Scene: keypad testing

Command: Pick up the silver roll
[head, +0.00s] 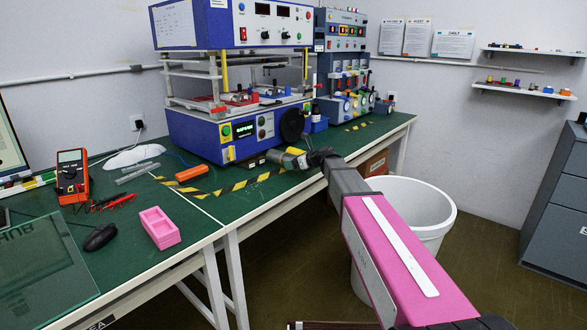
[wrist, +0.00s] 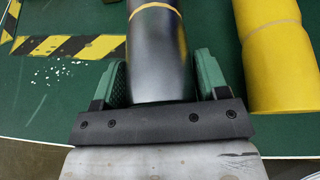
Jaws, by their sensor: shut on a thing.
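The silver roll (wrist: 156,60), a shiny grey cylinder with a thin yellow band, lies between the two green finger pads of my gripper (wrist: 160,80) in the wrist view. The fingers are shut on its sides, and its near end reaches close to the dark bar of my gripper. Its far end runs out of the top of that view. I cannot tell whether the roll touches the bench.
A yellow roll (wrist: 275,60) lies close on the right in the wrist view. Black-yellow tape (head: 232,187) marks the green bench (head: 200,225). The blue machine (head: 240,132) stands behind. A white bin (head: 420,205) is below. A pink holder (head: 159,228) sits left.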

